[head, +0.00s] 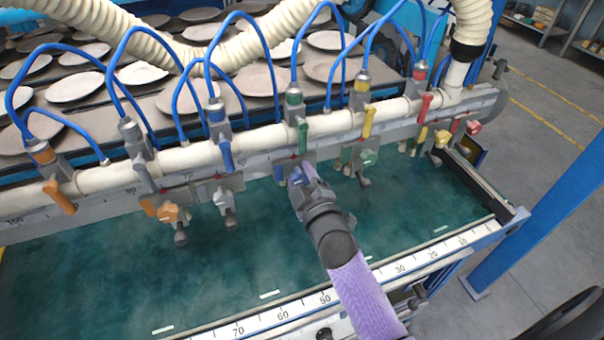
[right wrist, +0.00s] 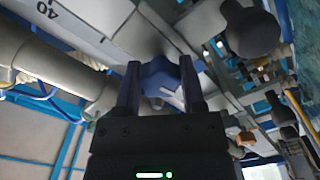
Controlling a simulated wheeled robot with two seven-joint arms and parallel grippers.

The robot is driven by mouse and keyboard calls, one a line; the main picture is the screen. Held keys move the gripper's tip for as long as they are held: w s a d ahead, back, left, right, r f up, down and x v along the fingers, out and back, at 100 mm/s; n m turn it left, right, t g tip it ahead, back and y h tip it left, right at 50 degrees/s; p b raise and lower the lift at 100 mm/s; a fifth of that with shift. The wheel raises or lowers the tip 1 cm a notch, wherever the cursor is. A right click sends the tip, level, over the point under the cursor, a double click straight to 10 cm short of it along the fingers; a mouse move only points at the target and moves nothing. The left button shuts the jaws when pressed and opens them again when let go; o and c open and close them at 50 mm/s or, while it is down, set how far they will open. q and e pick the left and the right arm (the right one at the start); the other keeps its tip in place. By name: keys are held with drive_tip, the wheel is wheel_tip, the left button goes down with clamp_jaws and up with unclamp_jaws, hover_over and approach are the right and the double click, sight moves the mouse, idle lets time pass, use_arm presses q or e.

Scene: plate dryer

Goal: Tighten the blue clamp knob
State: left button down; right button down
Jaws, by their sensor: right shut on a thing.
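The blue clamp knob (right wrist: 158,72) sits between the two fingers of my right gripper (right wrist: 160,84) in the right wrist view. The fingers are shut on it from both sides. In the head view my right gripper (head: 301,175) reaches up to the front of the rail below the green valve, and it hides most of the knob. A small blue patch (head: 280,173) shows just left of the fingers; I cannot tell whether it is part of the knob. My left gripper is not in view.
Orange (head: 169,213), grey (head: 224,200), green (head: 369,157), yellow (head: 442,139) and red (head: 473,127) clamp knobs line the rail. A white pipe (head: 255,138) with coloured valves and blue hoses runs above. The green surface (head: 215,275) in front is mostly clear, bordered by a ruler (head: 285,312).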

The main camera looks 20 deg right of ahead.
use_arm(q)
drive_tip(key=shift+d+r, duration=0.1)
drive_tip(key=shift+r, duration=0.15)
use_arm(e)
drive_tip(key=shift+m, duration=0.7)
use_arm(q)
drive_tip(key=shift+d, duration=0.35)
use_arm(e)
drive_tip(key=shift+f, duration=0.1)
drive_tip(key=shift+c, duration=1)
unclamp_jaws()
use_arm(q)
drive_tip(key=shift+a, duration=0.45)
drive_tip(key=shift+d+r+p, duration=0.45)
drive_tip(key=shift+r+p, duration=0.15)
drive_tip(key=shift+p, duration=0.2)
use_arm(e)
drive_tip(key=s, duration=1)
drive_tip(key=shift+a, duration=0.3)
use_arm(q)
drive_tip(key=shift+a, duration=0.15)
use_arm(e)
drive_tip(key=shift+m, duration=0.3)
